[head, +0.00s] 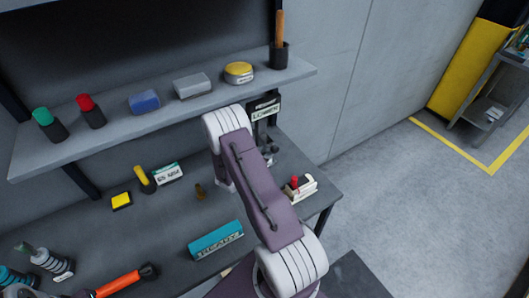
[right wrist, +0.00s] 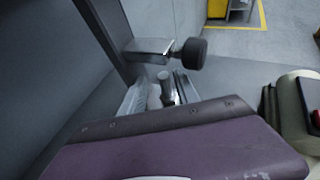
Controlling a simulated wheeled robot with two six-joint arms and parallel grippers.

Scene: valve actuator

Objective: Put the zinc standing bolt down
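My right arm reaches over the grey bench (head: 150,228) in the head view. Its far end is beside a dark upright fixture with a white label (head: 265,110), and the arm hides most of the gripper (head: 268,153). In the right wrist view, a small grey cylinder (right wrist: 164,84), which looks like the zinc bolt, shows among grey parts beyond my purple link. I cannot tell whether my fingers grip it or stand around it. My left gripper is not in view.
A shelf (head: 130,125) with several items overhangs the bench's back. A teal box (head: 215,240) lies left of the arm; a white box with a red button (head: 299,187) sits right. An orange-handled tool (head: 118,283) lies front left. Bare bench shows between these things.

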